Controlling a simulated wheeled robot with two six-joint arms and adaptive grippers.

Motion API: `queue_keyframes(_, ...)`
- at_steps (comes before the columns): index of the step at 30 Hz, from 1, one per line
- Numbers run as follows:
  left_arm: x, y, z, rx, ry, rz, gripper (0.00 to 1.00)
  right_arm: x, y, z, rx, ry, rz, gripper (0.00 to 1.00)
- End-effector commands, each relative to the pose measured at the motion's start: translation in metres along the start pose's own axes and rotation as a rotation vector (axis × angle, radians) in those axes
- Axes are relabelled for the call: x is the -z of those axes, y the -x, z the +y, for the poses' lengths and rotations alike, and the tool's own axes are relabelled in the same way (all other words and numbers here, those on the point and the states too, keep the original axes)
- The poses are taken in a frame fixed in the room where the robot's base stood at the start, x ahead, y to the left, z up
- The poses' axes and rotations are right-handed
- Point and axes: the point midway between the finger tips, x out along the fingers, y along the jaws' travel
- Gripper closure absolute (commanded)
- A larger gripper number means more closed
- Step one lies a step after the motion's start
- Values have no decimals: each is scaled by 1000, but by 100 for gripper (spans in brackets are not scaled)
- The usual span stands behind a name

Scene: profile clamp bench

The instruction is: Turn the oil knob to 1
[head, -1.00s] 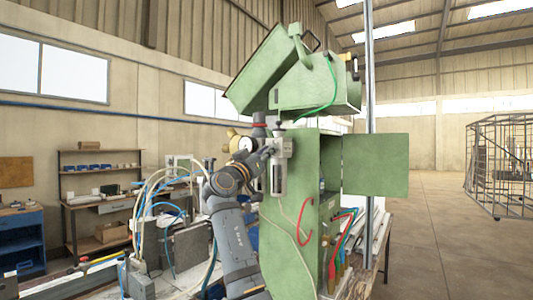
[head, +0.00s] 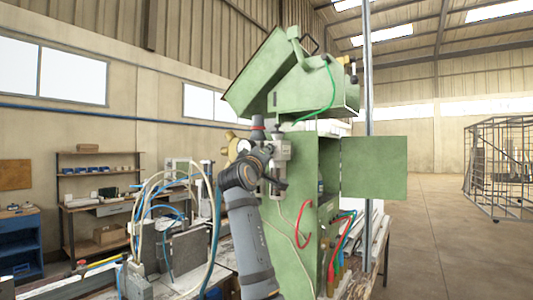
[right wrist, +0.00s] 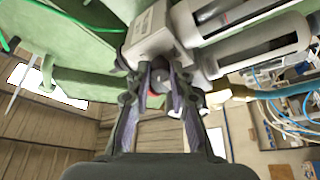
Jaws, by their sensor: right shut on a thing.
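The air service unit (head: 281,149) is on the side of the green machine, with clear bowls hanging below its blocks. In the right wrist view, its grey block (right wrist: 152,38) and bowls (right wrist: 262,42) fill the top. My right gripper (right wrist: 167,86) has its fingers closed around a small dark knob (right wrist: 159,77) on the end of this block. I take it as the oil knob; its marks cannot be read. In the head view my right wrist covers part of the unit, and the fingers are hard to make out. My left gripper is not in view.
A round gauge (head: 243,147) and a regulator with a red ring (head: 258,127) sit close beside my wrist. The green machine's open door (head: 374,168) juts out right. Hoses (head: 205,195) loop at the left.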

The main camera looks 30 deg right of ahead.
Motion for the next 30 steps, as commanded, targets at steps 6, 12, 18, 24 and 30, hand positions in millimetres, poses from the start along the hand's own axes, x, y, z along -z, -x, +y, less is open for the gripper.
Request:
queue_keyframes(6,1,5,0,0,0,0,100,0,0,2,33,83,1,100)
queue_keyframes(12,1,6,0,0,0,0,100,0,0,1,48,118,3,100)
queue_keyframes(18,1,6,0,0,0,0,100,0,0,1,51,126,2,100)
queue_keyframes(24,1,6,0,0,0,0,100,0,0,1,51,126,2,100)
queue_keyframes(30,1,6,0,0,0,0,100,0,0,1,50,125,2,57)
